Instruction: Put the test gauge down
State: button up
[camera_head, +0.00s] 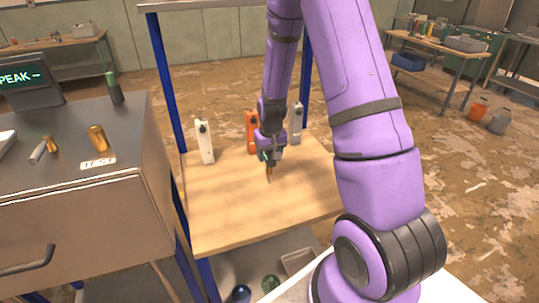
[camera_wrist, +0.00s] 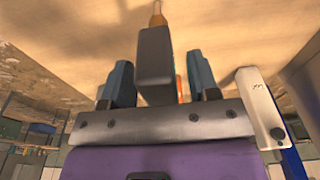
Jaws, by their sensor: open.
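A dark grey block with a brass tip, which appears to be the test gauge, stands between my fingers in the wrist view (camera_wrist: 155,62). Its brass end also shows under my gripper in the head view (camera_head: 269,172), over the wooden board (camera_head: 225,215). My gripper (camera_head: 267,158) points down above the middle of the board. In the wrist view its two blue-grey fingers (camera_wrist: 160,80) are apart, one on each side of the grey block. My gripper hides most of the gauge in the head view. I cannot tell whether the brass end touches the wood.
A white block (camera_head: 205,143), an orange block (camera_head: 251,133) and a grey block (camera_head: 296,124) stand along the board's back. Blue posts rise at its corners. A metal cabinet (camera_head: 70,215) at left bears a brass cylinder (camera_head: 97,138). The board's front is clear.

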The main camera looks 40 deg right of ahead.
jog(key=r, duration=0.3)
jog(key=s+r, duration=0.1)
jog(key=r, duration=0.7)
jog(key=shift+s+a+r, duration=0.1)
jog(key=shift+s+a, duration=0.05)
jog(key=shift+a, duration=0.05)
jog(key=s+a+r+n+t, duration=0.1)
jog(key=s+a+r, duration=0.35)
jog(key=r, duration=0.35)
jog(key=s+a+r+n+t, duration=0.1)
jog(key=s+a+r, duration=0.2)
jog(key=s+r, duration=0.4)
jog(key=s+a+r+t, duration=0.1)
jog(key=s+a+r, duration=0.1)
jog(key=s+r, duration=0.2)
jog(key=s+a+r+n, duration=0.1)
jog(key=s+a+r, duration=0.2)
jog(key=s, duration=0.7)
jog(key=shift+a+r+t, duration=0.2)
jog(key=shift+r+t, duration=0.2)
jog(key=shift+r, duration=0.05)
